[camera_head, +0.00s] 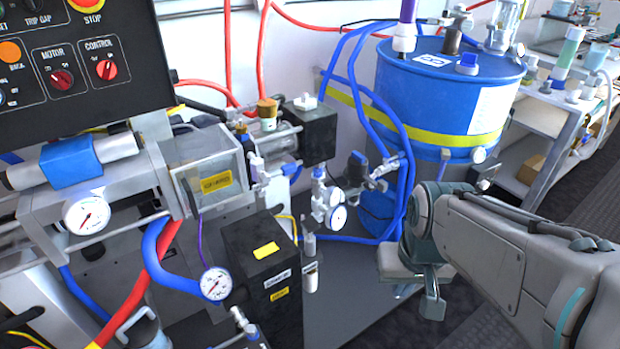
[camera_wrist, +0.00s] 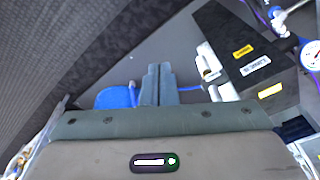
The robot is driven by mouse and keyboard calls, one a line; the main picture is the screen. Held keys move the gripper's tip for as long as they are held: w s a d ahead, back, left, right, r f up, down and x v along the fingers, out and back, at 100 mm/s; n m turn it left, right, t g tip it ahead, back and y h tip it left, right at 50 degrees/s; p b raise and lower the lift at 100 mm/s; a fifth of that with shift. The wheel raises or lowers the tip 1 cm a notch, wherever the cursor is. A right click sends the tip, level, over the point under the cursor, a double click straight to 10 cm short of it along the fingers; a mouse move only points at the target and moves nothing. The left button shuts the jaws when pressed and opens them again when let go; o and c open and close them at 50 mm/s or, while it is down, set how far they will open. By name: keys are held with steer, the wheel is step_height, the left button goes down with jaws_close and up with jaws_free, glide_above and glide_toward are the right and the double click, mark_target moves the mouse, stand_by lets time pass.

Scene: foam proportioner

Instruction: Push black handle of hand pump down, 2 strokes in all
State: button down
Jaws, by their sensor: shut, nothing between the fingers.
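My gripper (camera_head: 433,306) hangs at the end of my arm in front of the blue drum, over the floor. In the wrist view its two fingers (camera_wrist: 158,84) lie together, shut and empty. I cannot clearly pick out the hand pump's black handle. A small upright pale cylinder (camera_head: 310,270) stands beside the black box (camera_head: 262,262), left of my gripper and apart from it. Pale fittings (camera_wrist: 208,62) also show beside the black box (camera_wrist: 225,40) in the wrist view, right of the fingers.
The blue drum (camera_head: 430,100) with a yellow band stands behind my gripper. Blue hoses, a valve group (camera_head: 375,170) and pressure gauges (camera_head: 216,284) crowd the left and middle. A bench (camera_head: 560,150) stands at the right.

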steer(key=w+a+r+m+y+p, duration=0.3)
steer(key=w+a+y+p, duration=0.15)
steer(key=a, duration=0.35)
steer(key=m+t+y+p, duration=0.2)
steer(key=m+t+p, duration=0.3)
steer(key=m+p, duration=0.85)
glide_above(314, 224)
steer(key=b, duration=0.1)
steer(key=f+m, duration=0.1)
steer(key=shift+f, duration=0.15)
step_height(314, 224, down, 7)
steer(key=b, duration=0.5)
steer(key=shift+f+b, duration=0.8)
steer(key=shift+b, duration=0.25)
